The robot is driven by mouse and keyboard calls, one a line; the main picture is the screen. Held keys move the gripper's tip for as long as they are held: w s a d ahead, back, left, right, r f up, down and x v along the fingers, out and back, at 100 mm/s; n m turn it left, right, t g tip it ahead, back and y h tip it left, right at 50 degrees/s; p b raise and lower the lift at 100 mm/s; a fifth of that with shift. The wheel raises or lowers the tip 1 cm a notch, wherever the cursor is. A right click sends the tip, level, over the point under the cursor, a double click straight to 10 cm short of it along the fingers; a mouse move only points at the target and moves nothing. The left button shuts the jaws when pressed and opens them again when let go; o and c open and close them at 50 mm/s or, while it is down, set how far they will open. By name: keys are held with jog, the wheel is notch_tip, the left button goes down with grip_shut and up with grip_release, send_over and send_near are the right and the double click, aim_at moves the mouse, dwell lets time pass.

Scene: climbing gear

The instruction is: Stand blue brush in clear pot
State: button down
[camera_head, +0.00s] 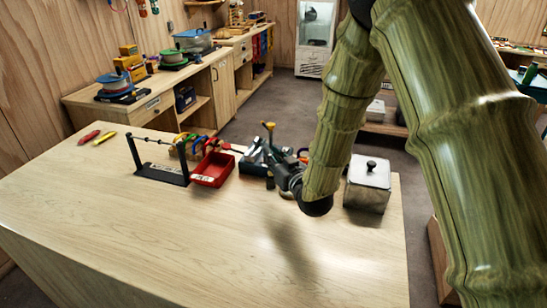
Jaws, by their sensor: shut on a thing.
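My gripper (272,168) is at the back of the pale wooden table, low among a cluster of small gear, beyond the dark wrist joint of my bamboo-like arm. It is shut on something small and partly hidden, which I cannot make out. A slim upright thing with a yellowish top (269,127) rises beside the gripper; I cannot tell whether it is the blue brush or whether it is held. I cannot pick out the clear pot among the crowded grey, dark and reddish items around the gripper.
A lidded metal box (368,186) stands right of my wrist. Left of the cluster are a red tray (212,169), a black rack (160,172) and red and yellow tools (104,138). The table's front (200,245) is clear.

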jog(key=shift+f+b, duration=1.4)
jog(key=shift+f, duration=0.5)
dwell(0.4)
jog(key=c, duration=1.3)
grip_release()
jog(key=v, duration=1.2)
